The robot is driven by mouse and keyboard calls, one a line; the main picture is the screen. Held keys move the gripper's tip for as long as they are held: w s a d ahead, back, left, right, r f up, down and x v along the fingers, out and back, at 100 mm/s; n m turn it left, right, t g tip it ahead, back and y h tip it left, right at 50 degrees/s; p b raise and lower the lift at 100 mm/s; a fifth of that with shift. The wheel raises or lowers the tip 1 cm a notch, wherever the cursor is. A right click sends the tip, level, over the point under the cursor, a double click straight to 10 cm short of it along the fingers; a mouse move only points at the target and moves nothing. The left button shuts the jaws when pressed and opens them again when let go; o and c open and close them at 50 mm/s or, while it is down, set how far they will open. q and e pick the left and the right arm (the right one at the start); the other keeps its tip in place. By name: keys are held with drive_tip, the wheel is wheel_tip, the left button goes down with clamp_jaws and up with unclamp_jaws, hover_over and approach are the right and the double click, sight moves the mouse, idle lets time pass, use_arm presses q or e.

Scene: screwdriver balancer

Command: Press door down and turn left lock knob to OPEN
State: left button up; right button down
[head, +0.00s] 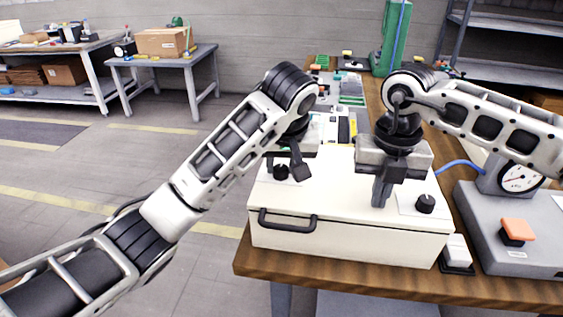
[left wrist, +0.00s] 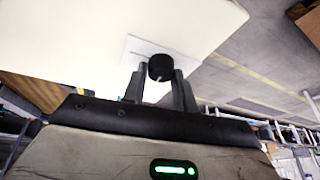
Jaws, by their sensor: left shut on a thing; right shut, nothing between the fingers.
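The white box has a cream door (head: 335,200) on top, and it looks closed. The black left lock knob (head: 281,173) sits on a light plate near the door's left edge. My left gripper (head: 287,168) is over this knob and shut on it. In the left wrist view the knob (left wrist: 160,68) sits between the two fingers. Its OPEN marking is not readable. My right gripper (head: 381,198) is shut and empty, pointing down at the door left of the black right knob (head: 425,204). Its tips look at the door surface; I cannot tell if they press.
A black handle (head: 287,222) is on the box front. The wooden table edge (head: 350,281) runs in front. Boards and parts lie behind the box.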

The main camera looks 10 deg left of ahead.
use_arm(q)
drive_tip(key=shift+s, duration=0.1)
use_arm(e)
drive_tip(key=shift+f, duration=0.35)
use_arm(q)
drive_tip(key=o, duration=1)
use_arm(e)
drive_tip(key=shift+s, duration=0.1)
use_arm(q)
drive_tip(key=shift+r, duration=0.3)
drive_tip(key=v, duration=1.1)
drive_tip(key=shift+s+d+r, duration=0.1)
drive_tip(key=shift+s+r, duration=0.1)
